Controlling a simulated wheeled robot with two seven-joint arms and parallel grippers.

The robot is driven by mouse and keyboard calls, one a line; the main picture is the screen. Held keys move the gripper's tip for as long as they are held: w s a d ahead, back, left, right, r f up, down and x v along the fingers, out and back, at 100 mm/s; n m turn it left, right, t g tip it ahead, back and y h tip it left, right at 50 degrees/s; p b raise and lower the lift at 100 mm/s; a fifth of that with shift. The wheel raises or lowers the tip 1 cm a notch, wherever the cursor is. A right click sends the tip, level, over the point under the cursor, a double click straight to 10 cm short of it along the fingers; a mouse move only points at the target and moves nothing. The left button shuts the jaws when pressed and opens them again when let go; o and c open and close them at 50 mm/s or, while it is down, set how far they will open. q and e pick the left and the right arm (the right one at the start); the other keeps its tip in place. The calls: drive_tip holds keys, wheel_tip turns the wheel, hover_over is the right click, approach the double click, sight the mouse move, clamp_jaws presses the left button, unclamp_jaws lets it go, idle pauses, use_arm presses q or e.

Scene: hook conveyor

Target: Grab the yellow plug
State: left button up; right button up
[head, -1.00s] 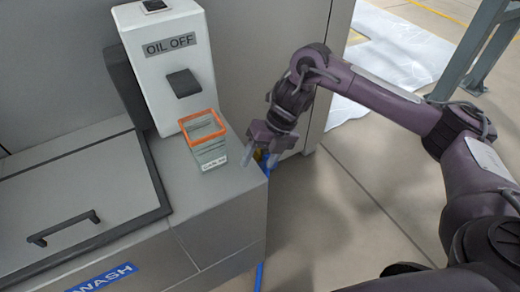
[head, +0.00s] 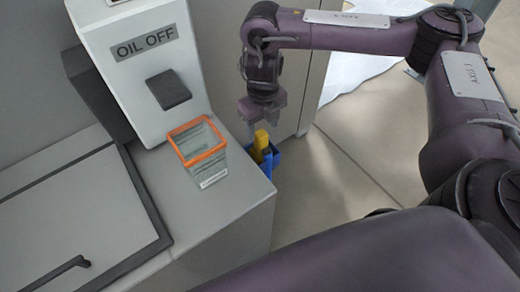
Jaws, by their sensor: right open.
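The yellow plug (head: 261,141) shows in the head view just past the back right corner of the grey counter. It stands upright in or against a blue holder (head: 270,160), whose lower part is hidden by the counter. My right gripper (head: 262,122) points down just above the plug, with its fingers apart. I cannot tell whether the fingertips touch the plug. My left gripper is not in view.
A clear container with an orange rim (head: 197,143) stands on the counter (head: 240,190) left of the plug. Behind it is a white "OIL OFF" unit (head: 145,48) with a dark block. A lidded panel with a handle (head: 70,265) lies left. Floor is open at right.

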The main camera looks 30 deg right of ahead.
sight(261, 134)
wheel_tip(261, 134, down, 2)
drive_tip(key=shift+a, duration=0.1)
drive_tip(key=shift+w+f, duration=0.25)
drive_tip(key=shift+f, duration=1.1)
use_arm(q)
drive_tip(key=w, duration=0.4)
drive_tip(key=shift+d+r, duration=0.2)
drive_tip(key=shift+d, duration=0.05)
use_arm(e)
drive_tip(key=shift+c, duration=0.2)
clamp_jaws()
